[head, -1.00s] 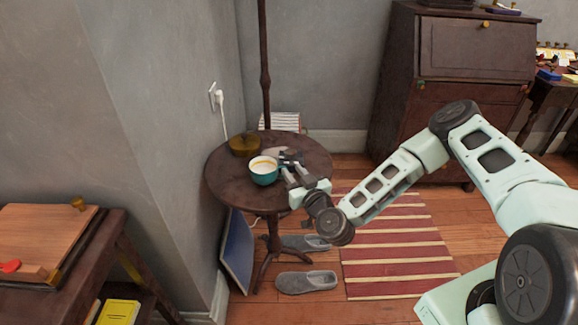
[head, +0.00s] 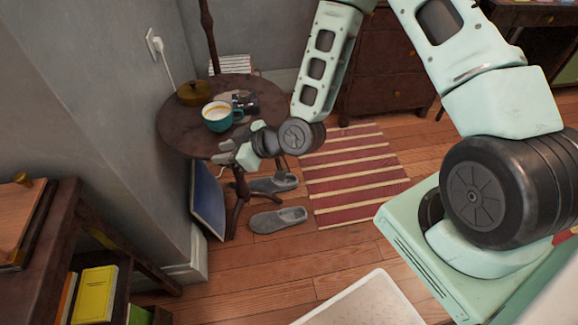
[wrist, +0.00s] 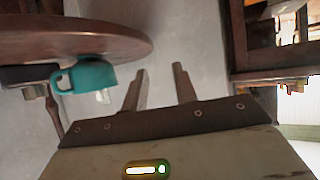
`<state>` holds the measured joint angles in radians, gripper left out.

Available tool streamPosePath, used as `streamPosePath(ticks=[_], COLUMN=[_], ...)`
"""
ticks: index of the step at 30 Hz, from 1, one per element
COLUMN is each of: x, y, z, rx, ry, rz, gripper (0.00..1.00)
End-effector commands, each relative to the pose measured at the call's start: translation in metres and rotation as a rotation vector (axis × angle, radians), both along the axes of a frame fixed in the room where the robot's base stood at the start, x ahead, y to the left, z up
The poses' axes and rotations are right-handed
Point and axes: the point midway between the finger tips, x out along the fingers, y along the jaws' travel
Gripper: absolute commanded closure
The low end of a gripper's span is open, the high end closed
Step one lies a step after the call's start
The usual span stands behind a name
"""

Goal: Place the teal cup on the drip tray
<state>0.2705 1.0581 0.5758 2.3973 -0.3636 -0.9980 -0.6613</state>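The teal cup (head: 217,117) stands upright on the round dark wooden table (head: 180,135), with a pale drink in it and its handle to the right. My gripper (head: 226,155) is at the table's front edge, below and to the right of the cup and apart from it. In the wrist view, which is upside down, the cup (wrist: 90,75) is left of my gripper (wrist: 160,80). The two fingers are apart with nothing between them. I cannot make out a drip tray for certain in either view.
A dark camera-like object (head: 245,102) sits close to the cup's handle, and a brown lidded pot (head: 195,92) behind it. Grey slippers (head: 278,219) lie on the floor below. A pale, rimmed, tray-like surface (head: 362,302) shows at the bottom edge.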

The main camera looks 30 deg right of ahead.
Motion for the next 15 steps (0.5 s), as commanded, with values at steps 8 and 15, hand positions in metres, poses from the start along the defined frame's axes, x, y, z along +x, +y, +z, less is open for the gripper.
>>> streamPosePath(ticks=[8,15], x=[-0.061,-0.134], y=[0.015,0.0], z=[0.042,0.102], rx=[-0.303,-0.513], ry=[0.302,0.537], rz=[0.128,0.052], gripper=[0.72,0.72])
